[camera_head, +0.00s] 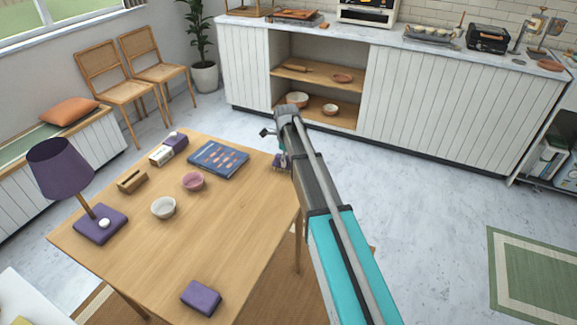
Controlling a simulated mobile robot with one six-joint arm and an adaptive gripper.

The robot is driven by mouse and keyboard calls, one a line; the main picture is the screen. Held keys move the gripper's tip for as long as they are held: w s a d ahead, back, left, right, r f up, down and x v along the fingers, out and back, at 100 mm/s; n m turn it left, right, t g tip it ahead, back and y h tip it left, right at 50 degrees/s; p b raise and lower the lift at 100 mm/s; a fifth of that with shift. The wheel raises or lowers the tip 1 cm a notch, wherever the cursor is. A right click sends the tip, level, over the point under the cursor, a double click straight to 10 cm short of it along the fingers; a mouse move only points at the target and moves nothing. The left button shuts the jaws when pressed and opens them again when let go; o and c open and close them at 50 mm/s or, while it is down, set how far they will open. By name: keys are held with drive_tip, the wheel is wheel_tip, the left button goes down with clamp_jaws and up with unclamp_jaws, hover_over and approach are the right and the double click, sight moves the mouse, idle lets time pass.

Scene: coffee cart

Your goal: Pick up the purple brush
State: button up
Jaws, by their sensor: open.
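Several purple things are on the wooden table (225,235), and I cannot tell for sure which is the brush. A purple block (201,297) lies near the table's front edge. A purple-topped piece (175,139) lies at the back beside a white box (161,156). A small purple thing (277,161) shows at the table's back right corner, partly hidden by my arm. My gripper (267,133) is open and looks empty, seen over that corner; its height above the table is hard to tell.
A purple lamp (57,168), wooden holder (131,181), white bowl (163,207), pink bowl (193,181) and blue book (218,159) stand on the table. Its middle front is clear. A white counter (430,95) with open shelves stands behind; the floor at right is open.

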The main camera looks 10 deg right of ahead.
idle(0.3)
clamp_jaws()
drive_tip(key=shift+r, duration=0.2)
idle(0.4)
wheel_tip(320, 180, up, 3)
drive_tip(key=p, duration=0.3)
drive_tip(key=s+r+p, duration=0.9)
drive_tip(key=s+p, duration=0.1)
drive_tip(key=s, duration=0.4)
drive_tip(key=shift+a+r, duration=0.35)
